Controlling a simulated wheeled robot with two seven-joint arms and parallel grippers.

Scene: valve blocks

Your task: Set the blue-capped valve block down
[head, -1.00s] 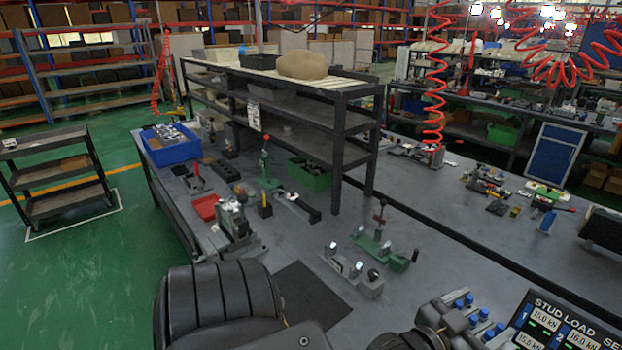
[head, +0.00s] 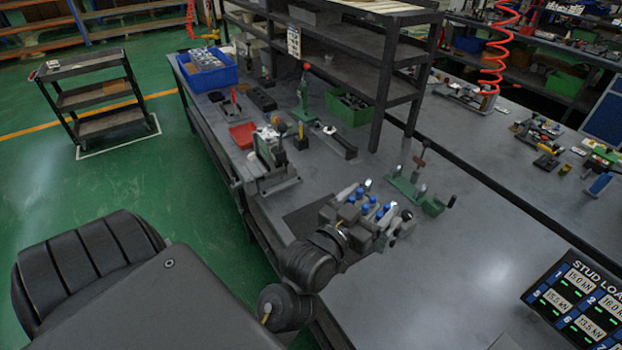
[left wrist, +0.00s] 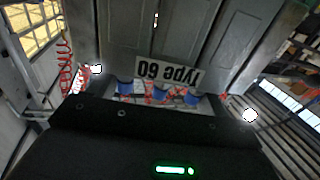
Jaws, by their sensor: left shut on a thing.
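The blue-capped valve block (head: 375,222) is grey with several blue caps on top. My left gripper (head: 345,232) is shut on it, beside the right edge of a dark mat (head: 308,222) on the bench. The block covers the low grey clamp fixture that stood there; whether it touches anything below is hidden. In the left wrist view the block (left wrist: 150,30) fills the upper middle, with blue caps and an upside-down "Type 60" label above the dark gripper body (left wrist: 160,140). My right gripper is not in view.
A green toggle-clamp fixture (head: 415,192) stands just behind the block. A grey vise-like fixture (head: 272,165) stands to the left. A "STUD LOAD" screen (head: 580,305) is at lower right. The bench (head: 450,270) is bare right of the block.

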